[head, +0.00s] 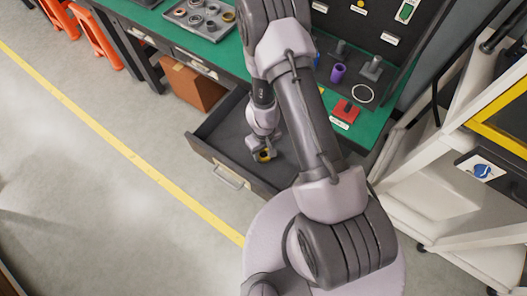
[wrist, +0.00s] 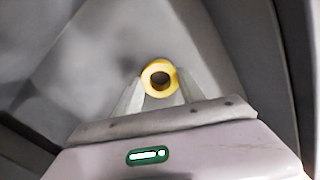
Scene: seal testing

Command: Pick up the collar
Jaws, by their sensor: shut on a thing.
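The collar is a yellow ring with a dark hole. It shows in the wrist view (wrist: 149,76) between my two fingertips, and in the head view (head: 264,156) just below my gripper, inside the open drawer. My gripper (wrist: 160,88) is shut on the collar; in the head view my gripper (head: 262,152) is down within the drawer. I cannot tell whether the collar touches the drawer floor. The open drawer (head: 222,134) is dark grey with a metal handle and is otherwise empty where I see it.
The green workbench (head: 226,52) above the drawer holds a tray of round parts (head: 205,33), a purple cylinder (head: 338,72), a white ring (head: 362,93) and a red block (head: 346,110). A cardboard box (head: 192,84) stands under the bench. A white cart (head: 455,190) is at right.

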